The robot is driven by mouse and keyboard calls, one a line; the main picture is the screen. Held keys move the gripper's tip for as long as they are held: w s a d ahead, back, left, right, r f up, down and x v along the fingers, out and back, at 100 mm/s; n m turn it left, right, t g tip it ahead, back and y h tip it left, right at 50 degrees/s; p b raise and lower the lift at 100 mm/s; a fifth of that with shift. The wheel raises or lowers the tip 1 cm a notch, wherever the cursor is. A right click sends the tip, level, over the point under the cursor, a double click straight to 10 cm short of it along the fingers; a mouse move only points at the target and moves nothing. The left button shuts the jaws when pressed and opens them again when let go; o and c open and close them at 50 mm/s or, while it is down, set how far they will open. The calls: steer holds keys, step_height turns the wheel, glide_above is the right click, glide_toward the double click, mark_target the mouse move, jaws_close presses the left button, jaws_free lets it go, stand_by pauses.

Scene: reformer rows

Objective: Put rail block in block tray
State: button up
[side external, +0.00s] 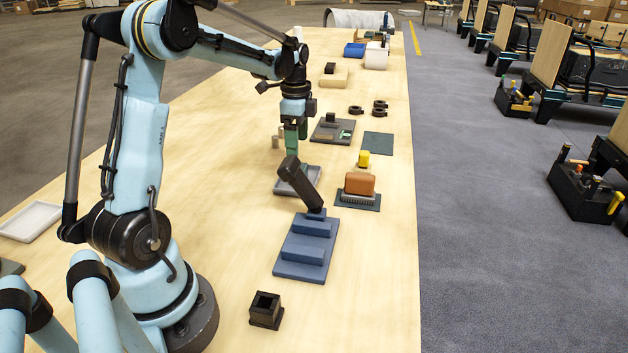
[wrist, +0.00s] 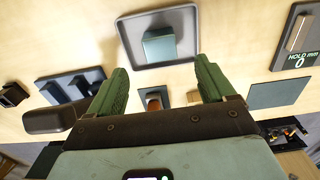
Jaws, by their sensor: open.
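A blue-grey block, which looks like the rail block (wrist: 159,45), rests inside a grey rimmed tray, apparently the block tray (wrist: 125,37), in the wrist view. The tray also shows in the side view (side external: 313,173), where a dark slanted bar partly covers it and I cannot make out the block. My gripper (wrist: 162,65) has green fingers spread wide, with nothing between them. In the side view my gripper (side external: 292,152) points down above the table, close to the tray.
A blue stepped stand (side external: 304,246) carries a dark slanted bar (side external: 300,183) near the tray. A brown-topped brush (side external: 359,184) sits on a dark mat to the right. A grey board (side external: 323,133) lies beyond. A black square holder (side external: 266,309) stands in front.

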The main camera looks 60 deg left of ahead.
steer(key=s+d+r+n+t+y, duration=0.1)
steer(key=s+d+r+n+t, duration=0.15)
steer(key=d, duration=0.45)
steer(key=s+d+r+n+t, duration=0.1)
steer(key=d+r+n, duration=0.1)
steer(key=d+r, duration=0.35)
steer(key=s+d+f+n+t, duration=0.2)
steer(key=s+d, duration=0.1)
steer(key=d, duration=0.2)
steer(key=s+d+f+n+t+h, duration=0.1)
steer(key=s+d+f+n, duration=0.1)
steer(key=d, duration=0.4)
steer(key=shift+s+d+f+t, duration=0.15)
steer(key=shift+s+d+t, duration=0.15)
steer(key=shift+s+t, duration=0.1)
steer(key=shift+n, duration=0.25)
